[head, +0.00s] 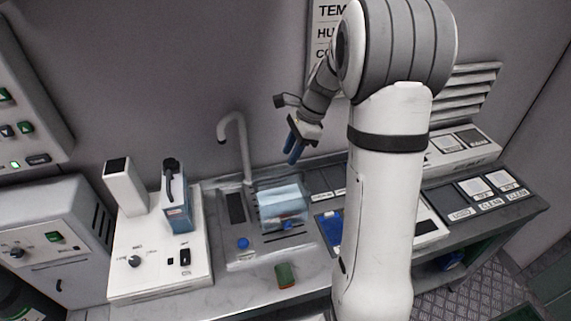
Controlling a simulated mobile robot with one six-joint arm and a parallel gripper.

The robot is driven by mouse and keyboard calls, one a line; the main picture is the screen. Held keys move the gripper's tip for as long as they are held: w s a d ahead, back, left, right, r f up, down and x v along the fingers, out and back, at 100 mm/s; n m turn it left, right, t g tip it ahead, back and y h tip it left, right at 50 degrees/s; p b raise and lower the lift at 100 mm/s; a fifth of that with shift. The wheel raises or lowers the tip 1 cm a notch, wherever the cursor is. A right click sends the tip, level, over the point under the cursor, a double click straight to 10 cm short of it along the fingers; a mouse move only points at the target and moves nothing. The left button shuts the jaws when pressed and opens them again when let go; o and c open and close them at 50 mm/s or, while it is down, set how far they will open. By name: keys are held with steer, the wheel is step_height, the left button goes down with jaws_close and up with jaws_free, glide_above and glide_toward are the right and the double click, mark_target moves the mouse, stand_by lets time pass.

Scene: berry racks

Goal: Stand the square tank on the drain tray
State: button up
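No object shows between the fingers. The gap between them is too small in view to judge.
A curved grey tap (243,145) rises left of the tank. A white device (160,255) with a blue-fronted unit stands further left. A small green and brown block (285,275) lies at the front edge. Labelled panels (490,190) line the right counter. My arm hides the middle-right.

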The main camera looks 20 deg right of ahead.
steer(key=shift+s+r, duration=0.15)
steer(key=shift+r, duration=0.3)
steer(key=s+a+r+n+t+h, duration=0.1)
steer(key=s+a+r+n+h, duration=0.1)
steer(key=s+n, duration=0.7)
steer(key=s+a+r+n+t+h, duration=0.2)
steer(key=s+r+n, duration=0.3)
steer(key=s+n, duration=0.4)
steer(key=s, duration=0.5)
steer(key=shift+a+r, duration=0.3)
steer(key=shift+o, duration=0.5)
steer(key=shift+s, duration=0.1)
